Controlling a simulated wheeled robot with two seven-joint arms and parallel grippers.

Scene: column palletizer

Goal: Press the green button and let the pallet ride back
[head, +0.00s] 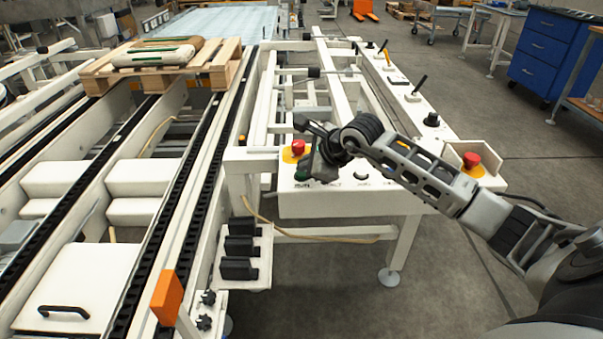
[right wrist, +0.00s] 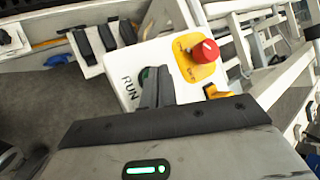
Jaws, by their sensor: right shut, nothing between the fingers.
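The green button (head: 302,175) sits above the RUN label on the white control panel (head: 335,203). In the right wrist view the green button (right wrist: 146,74) is partly hidden behind my fingers. My right gripper (head: 312,172) is shut and empty, with its fingertips (right wrist: 154,84) over the button; I cannot tell whether they touch it. The wooden pallet (head: 222,72) stands on the conveyor's black chain tracks (head: 180,190) at the upper left, with a few filled sacks (head: 160,54) lying on it. My left gripper is not in view.
A red emergency stop on a yellow plate (head: 297,149) is close beside my right gripper, and another red knob (head: 471,160) is at the panel's right. An orange block (head: 167,297) stands by the near track. The tracks in front of the pallet are clear.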

